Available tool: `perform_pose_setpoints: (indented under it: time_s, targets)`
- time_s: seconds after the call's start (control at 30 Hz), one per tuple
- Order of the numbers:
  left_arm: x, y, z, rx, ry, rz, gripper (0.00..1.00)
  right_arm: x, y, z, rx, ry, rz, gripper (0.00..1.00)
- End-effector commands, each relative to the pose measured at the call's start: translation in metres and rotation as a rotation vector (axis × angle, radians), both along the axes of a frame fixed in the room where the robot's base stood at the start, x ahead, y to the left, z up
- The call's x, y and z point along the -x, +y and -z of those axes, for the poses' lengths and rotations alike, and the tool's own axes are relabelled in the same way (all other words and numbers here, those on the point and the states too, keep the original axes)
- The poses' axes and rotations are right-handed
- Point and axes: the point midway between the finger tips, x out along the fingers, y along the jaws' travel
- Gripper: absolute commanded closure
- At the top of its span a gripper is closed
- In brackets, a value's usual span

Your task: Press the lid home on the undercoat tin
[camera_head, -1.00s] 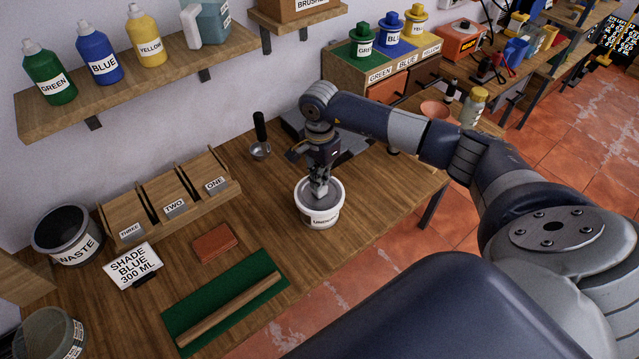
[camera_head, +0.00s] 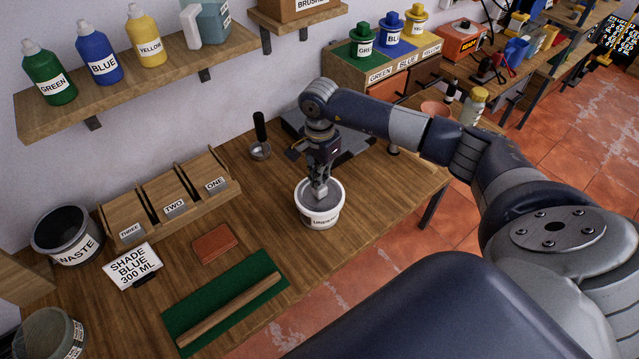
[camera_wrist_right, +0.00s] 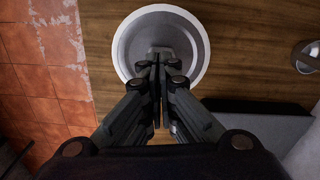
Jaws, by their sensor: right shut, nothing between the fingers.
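The undercoat tin (camera_head: 320,219) is a white tub with a partly hidden label, upright on the wooden bench near its front edge. A grey lid (camera_head: 331,197) sits inside its white rim. The tin also shows in the right wrist view (camera_wrist_right: 122,50), with the grey lid (camera_wrist_right: 165,37) inside it. My right gripper (camera_head: 319,195) is shut and empty, pointing down over the lid. In the right wrist view its fingertips (camera_wrist_right: 160,58) are together over the lid's near part. I cannot tell if they touch it. My left gripper is not in view.
A red-brown block (camera_head: 214,243), a green mat (camera_head: 205,308) with a wooden rod (camera_head: 232,308), and a shade card (camera_head: 133,266) lie to the left. A scoop (camera_head: 260,148) and a grey slab (camera_head: 355,150) are behind. Bare bench surrounds the tin.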

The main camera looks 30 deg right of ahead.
Motion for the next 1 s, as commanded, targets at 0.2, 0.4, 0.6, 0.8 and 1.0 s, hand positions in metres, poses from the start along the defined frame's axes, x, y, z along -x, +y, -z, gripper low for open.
perform_pose_setpoints:
  time_s: [0.2, 0.4, 0.6, 0.8, 1.0]
  targets:
    - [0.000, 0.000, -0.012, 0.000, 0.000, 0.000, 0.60, -0.001, 0.000, -0.022, -0.001, -0.003, 0.001, 1.00]
    - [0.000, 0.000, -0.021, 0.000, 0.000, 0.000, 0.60, -0.001, 0.000, -0.038, 0.000, -0.004, 0.001, 1.00]
    - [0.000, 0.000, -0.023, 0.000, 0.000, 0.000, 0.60, -0.001, 0.000, -0.044, 0.000, -0.004, 0.001, 1.00]
    - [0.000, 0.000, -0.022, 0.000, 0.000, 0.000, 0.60, -0.001, 0.000, -0.043, 0.000, -0.004, 0.001, 1.00]
    - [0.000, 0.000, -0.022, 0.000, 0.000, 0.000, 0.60, -0.001, 0.000, -0.043, -0.001, -0.005, 0.001, 1.00]
